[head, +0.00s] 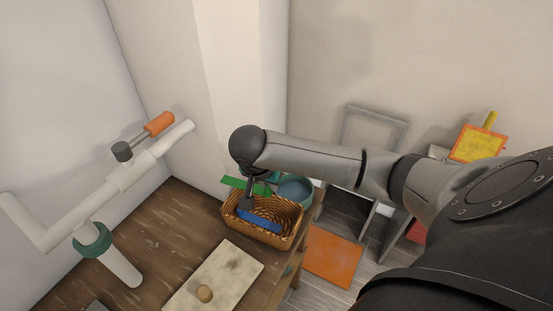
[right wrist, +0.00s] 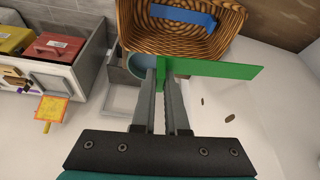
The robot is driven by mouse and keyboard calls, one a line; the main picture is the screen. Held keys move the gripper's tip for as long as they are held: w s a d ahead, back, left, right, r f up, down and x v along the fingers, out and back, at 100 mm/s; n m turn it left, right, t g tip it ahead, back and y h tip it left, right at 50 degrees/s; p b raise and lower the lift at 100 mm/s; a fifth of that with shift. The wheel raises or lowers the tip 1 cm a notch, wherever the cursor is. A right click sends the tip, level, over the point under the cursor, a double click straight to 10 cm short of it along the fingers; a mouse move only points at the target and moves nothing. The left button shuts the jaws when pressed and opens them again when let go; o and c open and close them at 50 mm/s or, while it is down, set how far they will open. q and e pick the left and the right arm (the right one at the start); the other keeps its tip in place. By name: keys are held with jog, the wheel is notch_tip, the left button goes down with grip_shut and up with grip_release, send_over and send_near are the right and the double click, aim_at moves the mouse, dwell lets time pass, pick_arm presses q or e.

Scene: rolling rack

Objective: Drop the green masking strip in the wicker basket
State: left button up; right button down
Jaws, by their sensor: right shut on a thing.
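The green masking strip (head: 233,182) is a flat, long green piece held above the back rim of the wicker basket (head: 281,241). My right gripper (head: 249,193) is shut on the strip and comes from above. In the right wrist view the strip (right wrist: 215,70) sticks out to the right of the fingers (right wrist: 162,78). The woven basket (right wrist: 131,33) shows there at the top. A blue piece (head: 258,220) lies inside the basket; it also shows in the right wrist view (right wrist: 183,15). My left gripper is not in view.
A teal round container (head: 297,188) is just behind the basket. White pipework (head: 112,188) rises at the left. An orange panel (head: 333,257) lies lower right.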

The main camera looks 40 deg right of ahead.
pick_arm(q)
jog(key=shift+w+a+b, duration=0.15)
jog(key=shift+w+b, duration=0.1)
jog(key=shift+b, duration=0.15)
pick_arm(e)
jog(key=shift+m, duration=0.5)
jog(key=f, duration=0.1)
jog(key=d+f, duration=0.1)
jog(key=f, duration=0.3)
jog(key=shift+s+d+f, duration=0.25)
jog(key=shift+s+d, duration=0.05)
jog(key=shift+s, duration=0.1)
jog(key=c, duration=0.9)
grip_release()
jog(key=shift+o, duration=0.2)
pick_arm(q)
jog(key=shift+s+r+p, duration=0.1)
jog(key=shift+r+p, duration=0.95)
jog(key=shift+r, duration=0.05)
pick_arm(e)
jog(key=v, duration=1.5)
jog(key=shift+w+r, duration=0.2)
jog(key=shift+w, duration=0.05)
jog(key=shift+a, duration=0.1)
